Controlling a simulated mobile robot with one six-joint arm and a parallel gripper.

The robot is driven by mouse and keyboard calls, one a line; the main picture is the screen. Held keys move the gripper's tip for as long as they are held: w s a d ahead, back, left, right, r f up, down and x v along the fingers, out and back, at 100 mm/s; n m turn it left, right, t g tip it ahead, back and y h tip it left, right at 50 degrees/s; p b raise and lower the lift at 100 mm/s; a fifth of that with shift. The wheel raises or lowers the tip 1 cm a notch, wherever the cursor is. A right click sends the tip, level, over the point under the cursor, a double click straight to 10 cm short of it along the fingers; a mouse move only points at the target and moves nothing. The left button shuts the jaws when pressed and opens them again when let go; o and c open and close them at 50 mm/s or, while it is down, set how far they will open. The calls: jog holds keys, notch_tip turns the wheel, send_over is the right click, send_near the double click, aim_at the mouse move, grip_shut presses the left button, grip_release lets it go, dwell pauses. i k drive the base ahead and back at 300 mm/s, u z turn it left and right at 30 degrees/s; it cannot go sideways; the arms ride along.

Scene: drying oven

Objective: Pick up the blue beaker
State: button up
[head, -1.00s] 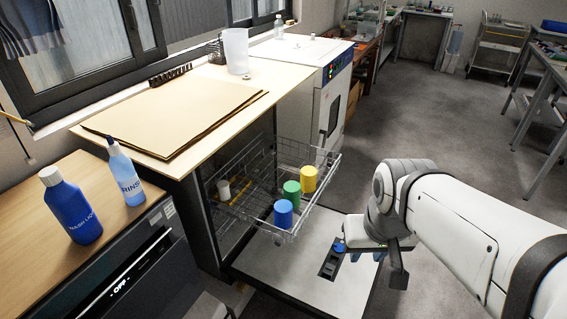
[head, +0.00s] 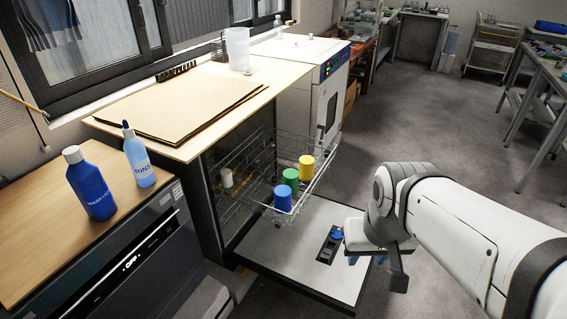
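The blue beaker (head: 283,198) stands at the near end of the pulled-out wire rack (head: 262,203). A green beaker (head: 291,179) and a yellow beaker (head: 306,167) stand behind it in a row. My gripper (head: 374,259) is to the right of the rack, above or beside the open door. It is apart from the blue beaker. Its fingers are mostly hidden by my wrist, so I cannot tell whether they are open.
The lowered door (head: 285,262) spreads below the rack. A wooden counter (head: 232,118) lies above the washer. A blue bottle (head: 90,185) and a rinse bottle (head: 138,157) stand on the left counter. A white oven (head: 312,95) stands behind.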

aim_at(282, 193)
jog(key=z, duration=0.05)
jog(key=k, duration=0.95)
jog(key=u, duration=0.7)
jog(key=i, duration=2.15)
jog(key=z, duration=0.85)
